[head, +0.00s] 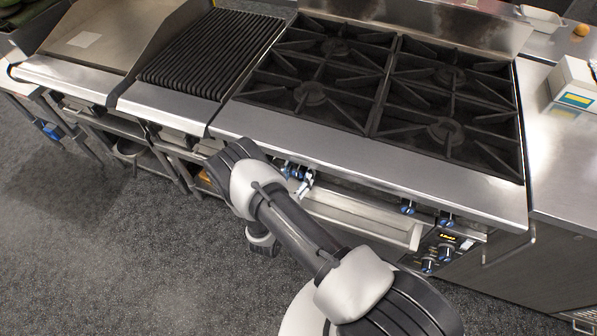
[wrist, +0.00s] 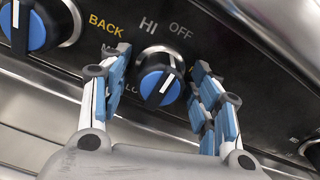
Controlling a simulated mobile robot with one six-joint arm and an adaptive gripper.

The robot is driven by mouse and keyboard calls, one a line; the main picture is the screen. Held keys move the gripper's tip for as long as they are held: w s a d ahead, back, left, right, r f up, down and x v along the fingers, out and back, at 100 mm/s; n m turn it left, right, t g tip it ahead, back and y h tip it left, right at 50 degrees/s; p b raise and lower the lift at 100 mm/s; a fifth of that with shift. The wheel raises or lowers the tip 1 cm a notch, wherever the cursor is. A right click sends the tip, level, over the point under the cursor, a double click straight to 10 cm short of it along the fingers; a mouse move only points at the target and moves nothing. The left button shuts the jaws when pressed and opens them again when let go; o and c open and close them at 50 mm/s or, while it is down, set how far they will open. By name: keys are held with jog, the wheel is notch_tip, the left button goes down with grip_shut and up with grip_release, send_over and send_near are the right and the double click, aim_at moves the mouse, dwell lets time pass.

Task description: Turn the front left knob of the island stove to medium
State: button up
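In the wrist view, a round knob with a blue face and silver rim (wrist: 152,84) sits on the black stove panel. Its white mark slants toward the upper right, on the side of the OFF label. HI is printed above it; the LO label at its lower left is partly hidden. My gripper (wrist: 156,66) is open, one finger on each side of this knob, with visible gaps between fingers and knob. In the head view, my gripper (head: 302,184) is at the stove front, below the left burners; the knob there is largely hidden.
Another blue knob (wrist: 28,27) sits close left, beside the BACK label. More stove knobs (head: 408,207) are farther right. The steel front ledge (head: 370,170) overhangs the panel, below the burner grates (head: 310,93). An oven handle bar (head: 360,217) runs below. Floor in front is clear.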

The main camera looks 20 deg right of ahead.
jog(key=c, duration=0.9)
jog(key=shift+c, duration=0.2)
jog(key=n+b, duration=0.2)
jog(key=n, duration=0.2)
jog(key=shift+f+n, duration=0.1)
jog(key=shift+n, duration=0.3)
jog(key=n+b, duration=0.1)
jog(key=n, duration=0.4)
jog(key=n+b, duration=0.1)
jog(key=n, duration=0.8)
jog(key=shift+n, duration=0.4)
